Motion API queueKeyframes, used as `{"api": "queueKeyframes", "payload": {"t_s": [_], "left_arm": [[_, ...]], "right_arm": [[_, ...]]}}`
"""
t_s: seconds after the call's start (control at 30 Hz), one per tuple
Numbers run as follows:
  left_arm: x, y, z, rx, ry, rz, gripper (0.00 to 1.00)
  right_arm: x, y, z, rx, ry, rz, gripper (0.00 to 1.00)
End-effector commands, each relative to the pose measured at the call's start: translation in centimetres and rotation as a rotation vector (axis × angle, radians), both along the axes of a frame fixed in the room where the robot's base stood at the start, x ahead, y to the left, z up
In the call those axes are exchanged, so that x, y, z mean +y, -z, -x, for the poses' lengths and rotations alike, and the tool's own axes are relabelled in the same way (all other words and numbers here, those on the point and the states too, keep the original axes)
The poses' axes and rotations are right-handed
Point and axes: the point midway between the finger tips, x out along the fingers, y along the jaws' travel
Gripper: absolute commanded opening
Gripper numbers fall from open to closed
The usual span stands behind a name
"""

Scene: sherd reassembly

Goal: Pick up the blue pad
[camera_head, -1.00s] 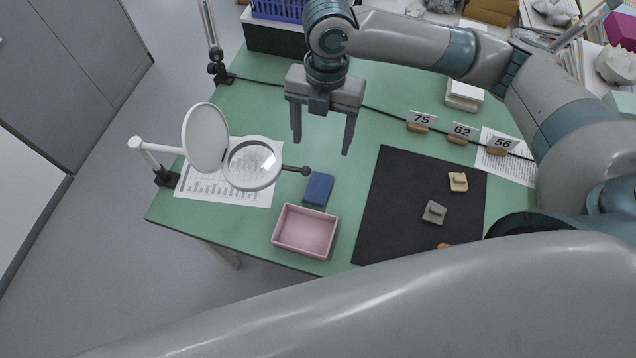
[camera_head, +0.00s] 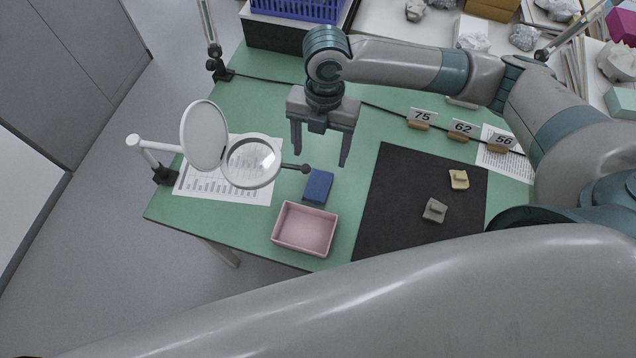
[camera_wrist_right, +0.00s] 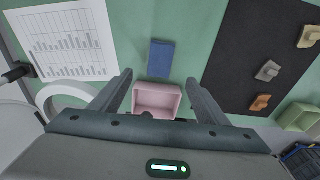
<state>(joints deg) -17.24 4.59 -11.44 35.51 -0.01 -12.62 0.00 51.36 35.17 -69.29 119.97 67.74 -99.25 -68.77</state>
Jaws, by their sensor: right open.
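My right gripper (camera_head: 320,158) is open and empty. It hangs above the table, behind the pad in the head view, and does not touch it. Its two fingers also show in the right wrist view (camera_wrist_right: 160,82). A large grey arm link of mine crosses the bottom of the head view. My left gripper is not in view.
A magnifier (camera_head: 253,163) on a white arm stands left of the pad, over a printed sheet (camera_head: 215,190). A black mat (camera_head: 395,185) with several sherds lies to the right. Number cards (camera_head: 422,116) stand along a black cable. Green table shows around the pad.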

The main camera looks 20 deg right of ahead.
Motion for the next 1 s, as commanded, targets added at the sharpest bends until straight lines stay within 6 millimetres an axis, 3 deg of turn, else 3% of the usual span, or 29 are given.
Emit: {"api": "queueKeyframes", "payload": {"t_s": [0.2,0.4,0.87,1.0], "left_arm": [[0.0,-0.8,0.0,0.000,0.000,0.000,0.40],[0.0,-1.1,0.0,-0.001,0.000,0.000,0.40],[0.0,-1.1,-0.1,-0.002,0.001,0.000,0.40],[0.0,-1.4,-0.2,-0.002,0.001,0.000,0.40]], "right_arm": [[0.2,3.9,0.6,0.004,0.000,0.002,0.69],[0.4,6.1,0.7,0.002,0.000,0.001,0.69],[0.4,6.6,0.7,0.000,0.000,0.000,0.69],[0.5,7.6,0.9,0.003,0.002,0.002,0.69]]}}
